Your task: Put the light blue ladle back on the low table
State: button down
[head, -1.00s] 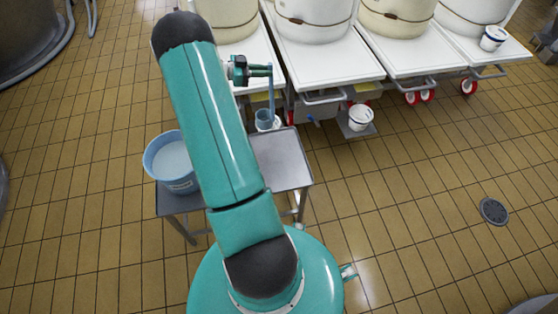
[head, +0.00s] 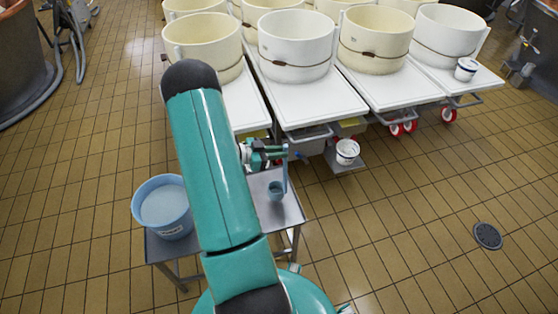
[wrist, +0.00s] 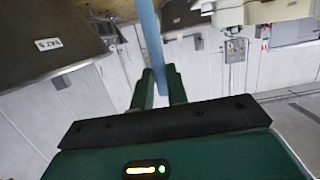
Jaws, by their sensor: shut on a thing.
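The light blue ladle (head: 276,190) hangs upright from my gripper (head: 284,153), with its cup down, over the right part of the low grey table (head: 291,213) in the head view. I cannot tell whether the cup touches the table top. In the wrist view, my gripper (wrist: 160,88) is shut on the ladle's blue handle (wrist: 151,40), which runs up out of the picture. My arm hides the middle of the table.
A light blue bucket (head: 163,207) with pale contents stands on the table's left part. White carts (head: 312,101) carrying cream and white vats stand just behind the table. A small white bucket (head: 347,151) sits low by the carts.

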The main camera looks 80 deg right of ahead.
aim_at(284, 160)
jog(key=shift+s+a+f, duration=0.1)
jog(key=shift+f, duration=0.85)
jog(key=shift+s+a+f, duration=0.1)
jog(key=shift+f, duration=1)
jog(key=c, duration=1.4)
grip_release()
jog(key=shift+r, duration=0.1)
jog(key=shift+w+r, duration=0.1)
jog(key=shift+r, duration=0.05)
jog(key=v, duration=1.1)
jog(key=shift+w+a, duration=0.3)
